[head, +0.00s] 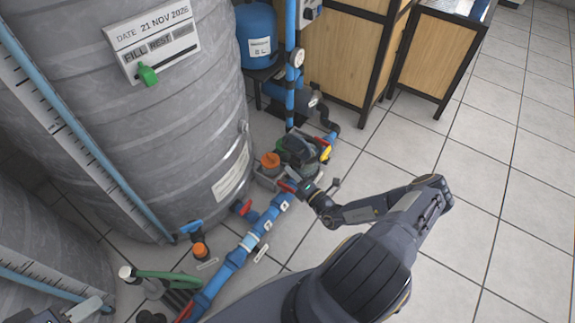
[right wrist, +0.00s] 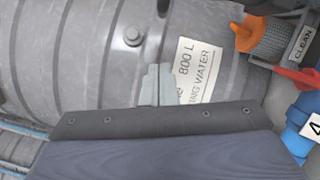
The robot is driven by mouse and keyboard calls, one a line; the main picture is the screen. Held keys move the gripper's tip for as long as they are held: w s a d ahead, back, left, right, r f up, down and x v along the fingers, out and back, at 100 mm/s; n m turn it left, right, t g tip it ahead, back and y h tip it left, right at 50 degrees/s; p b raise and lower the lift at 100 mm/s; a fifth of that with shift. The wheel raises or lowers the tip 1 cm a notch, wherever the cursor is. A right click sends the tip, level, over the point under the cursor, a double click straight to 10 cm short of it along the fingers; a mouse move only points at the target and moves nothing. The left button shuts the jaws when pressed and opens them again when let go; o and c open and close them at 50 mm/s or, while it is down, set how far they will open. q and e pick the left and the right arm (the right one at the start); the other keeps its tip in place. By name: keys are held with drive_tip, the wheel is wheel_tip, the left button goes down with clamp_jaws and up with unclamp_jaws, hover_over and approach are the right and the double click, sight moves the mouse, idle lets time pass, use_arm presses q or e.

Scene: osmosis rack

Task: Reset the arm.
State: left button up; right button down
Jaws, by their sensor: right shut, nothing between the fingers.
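My right arm (head: 365,275) reaches from the bottom of the head view out to the right, bends at the elbow, and comes back to the blue pipe run. Its gripper (right wrist: 157,84) is shut and empty in the right wrist view, in front of the grey tank's label. In the head view its fingertips are hard to pick out among the fittings. Part of my left gripper (head: 85,309) seems to show at the bottom left edge of the head view; its jaws cannot be made out.
A large grey ribbed tank (head: 170,120) stands left of the right gripper. Wooden cabinets (head: 340,60) stand at the back. Tiled floor (head: 500,190) at the right is clear.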

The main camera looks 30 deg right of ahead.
drive_tip(key=s+d+p, duration=0.1)
drive_tip(key=s, duration=0.6)
drive_tip(key=shift+f, duration=0.2)
drive_tip(key=shift+r, duration=0.1)
drive_tip(key=s+a+r+n+g+y, duration=0.1)
drive_tip(key=a+r+n+g+y, duration=0.5)
drive_tip(key=r+n, duration=0.7)
drive_tip(key=a+r+n+g+y, duration=0.4)
drive_tip(key=a+r+n+g, duration=0.3)
drive_tip(key=r+n, duration=0.55)
drive_tip(key=s+a+r+n+h, duration=0.2)
drive_tip(key=s+r+n+h, duration=0.85)
drive_tip(key=s+n, duration=0.8)
wheel_tip(320, 180, up, 32)
drive_tip(key=w+n+y+p, duration=0.1)
drive_tip(key=n+p, duration=0.1)
drive_tip(key=p, duration=2.9)
drive_tip(key=shift+w+r+n, duration=0.25)
drive_tip(key=shift+w+n, duration=0.15)
